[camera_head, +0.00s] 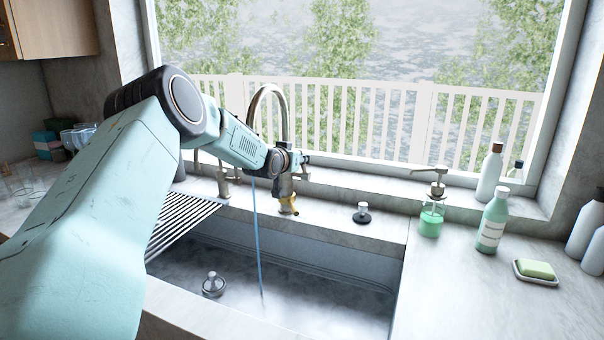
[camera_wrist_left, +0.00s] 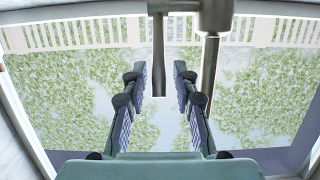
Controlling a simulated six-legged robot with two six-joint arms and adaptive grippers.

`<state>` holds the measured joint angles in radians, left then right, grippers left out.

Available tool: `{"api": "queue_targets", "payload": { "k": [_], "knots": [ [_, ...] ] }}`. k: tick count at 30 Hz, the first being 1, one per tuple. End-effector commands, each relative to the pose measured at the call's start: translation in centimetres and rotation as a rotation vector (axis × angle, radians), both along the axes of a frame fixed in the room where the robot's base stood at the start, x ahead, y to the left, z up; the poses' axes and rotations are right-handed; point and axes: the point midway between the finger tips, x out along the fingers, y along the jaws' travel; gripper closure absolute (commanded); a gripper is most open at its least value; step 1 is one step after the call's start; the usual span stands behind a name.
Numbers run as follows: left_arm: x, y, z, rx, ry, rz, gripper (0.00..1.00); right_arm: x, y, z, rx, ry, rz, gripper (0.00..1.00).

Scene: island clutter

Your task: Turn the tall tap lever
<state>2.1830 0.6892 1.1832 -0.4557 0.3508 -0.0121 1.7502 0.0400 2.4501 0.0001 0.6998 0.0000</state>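The tall tap (camera_head: 283,105) stands behind the sink with a high curved metal neck. A thin blue stream of water (camera_head: 258,240) falls into the basin. My left gripper (camera_head: 297,160) is at the tap's upper body, partly hidden by my own wrist. In the left wrist view my left gripper (camera_wrist_left: 160,74) is open, its two dark padded fingers apart. A thin metal lever (camera_wrist_left: 158,50) hangs between the fingertips, with a gap visible on each side. It joins a thicker metal tap body (camera_wrist_left: 214,18). My right gripper is in neither view.
The sink (camera_head: 330,305) has a drying rack (camera_head: 175,228) and a plug (camera_head: 213,284). A smaller tap (camera_head: 224,183) stands left of the tall one. A soap dispenser (camera_head: 431,215), green bottle (camera_head: 493,220) and soap dish (camera_head: 535,272) stand right. A window is behind.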

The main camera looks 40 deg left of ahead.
Motion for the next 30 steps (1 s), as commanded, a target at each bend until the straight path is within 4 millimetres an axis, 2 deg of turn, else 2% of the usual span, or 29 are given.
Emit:
{"api": "queue_targets", "payload": {
  "k": [7, 22, 30],
  "knots": [
    [-0.2, 0.0, -0.4, 0.006, -0.021, 0.0, 0.71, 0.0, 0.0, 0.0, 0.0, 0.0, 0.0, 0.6],
    [-2.1, -0.7, -2.6, 0.099, -0.304, -0.001, 0.71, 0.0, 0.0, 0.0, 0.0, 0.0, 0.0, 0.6],
    [-2.5, -0.8, -2.8, 0.119, -0.377, 0.0, 0.71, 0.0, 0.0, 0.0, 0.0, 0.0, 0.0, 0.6]
  ]
}}
